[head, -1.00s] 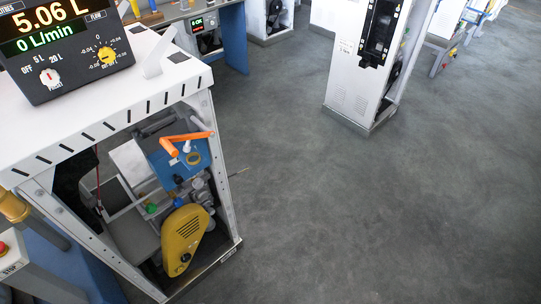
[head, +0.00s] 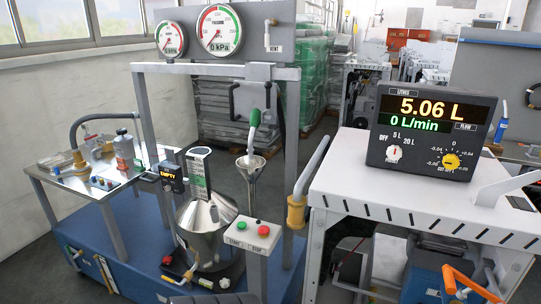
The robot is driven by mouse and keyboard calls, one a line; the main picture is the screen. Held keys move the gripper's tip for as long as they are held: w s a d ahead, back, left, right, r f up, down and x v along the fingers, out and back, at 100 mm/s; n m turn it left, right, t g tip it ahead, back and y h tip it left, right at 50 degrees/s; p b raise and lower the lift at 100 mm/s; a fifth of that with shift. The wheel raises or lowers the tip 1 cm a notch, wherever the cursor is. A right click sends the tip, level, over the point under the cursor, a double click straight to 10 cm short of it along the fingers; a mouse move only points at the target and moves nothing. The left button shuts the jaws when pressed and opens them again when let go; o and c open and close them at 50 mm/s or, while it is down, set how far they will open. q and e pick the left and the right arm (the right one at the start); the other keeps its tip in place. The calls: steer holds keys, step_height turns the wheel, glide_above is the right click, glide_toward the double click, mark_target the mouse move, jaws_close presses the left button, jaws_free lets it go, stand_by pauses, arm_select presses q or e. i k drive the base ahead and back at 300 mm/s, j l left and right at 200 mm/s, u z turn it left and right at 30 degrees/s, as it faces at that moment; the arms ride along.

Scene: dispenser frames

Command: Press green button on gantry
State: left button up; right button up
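A small box on a grey post carries a green button (head: 241,225) on its left and a red button (head: 264,230) on its right. The labels under them seem to read START and STOP. The box (head: 250,236) stands in front of the right leg of a grey gantry (head: 291,150), which bears two round gauges on a panel. Neither of my grippers is recognisable in the head view. A dark shape at the bottom edge is too cut off to identify.
A steel hopper (head: 205,225) stands left of the button box on a blue base (head: 110,255). A side table (head: 75,180) with bottles and fittings is at the left. A white cabinet (head: 420,195) with a dispenser display (head: 428,128) reading 5.06 L stands at the right.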

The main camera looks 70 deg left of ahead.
mark_target(241, 225)
steer(key=u, duration=2.75)
